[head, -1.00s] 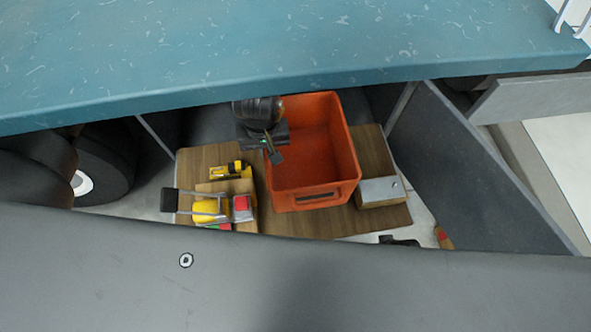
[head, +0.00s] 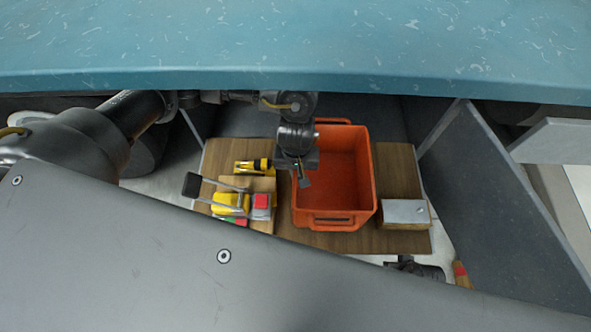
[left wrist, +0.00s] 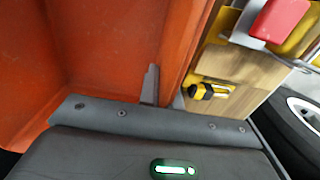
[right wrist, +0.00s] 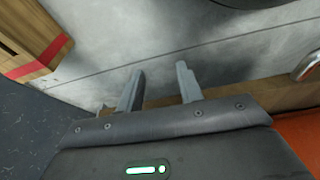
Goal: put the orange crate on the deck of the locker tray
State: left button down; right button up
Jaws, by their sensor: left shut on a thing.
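The orange crate (head: 336,228) is open-topped and empty. In the head view it is over the wooden deck (head: 398,165) between grey side panels. I cannot tell whether its base touches the deck. My left gripper (head: 303,180) is shut on the crate's left wall. In the left wrist view the crate wall (left wrist: 95,45) runs between the left gripper's fingers (left wrist: 163,92). My right gripper (right wrist: 158,88) is open and empty above a grey surface, with a strip of orange at the view's right edge.
A yellow-and-black tool (head: 252,166) and yellow and red items (head: 232,202) lie left of the crate. A wooden box with a grey top (head: 405,212) stands right of it. A grey panel (head: 490,205) bounds the right. A blue surface (head: 300,45) spans the top.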

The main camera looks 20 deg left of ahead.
pick_arm(q)
jog(key=c, duration=2)
grip_release()
jog(key=shift+f, duration=0.1)
jog(key=o, duration=0.4)
pick_arm(e)
jog(key=shift+s+d+r, duration=0.1)
jog(key=shift+s+r, duration=0.1)
jog(key=shift+s, duration=0.15)
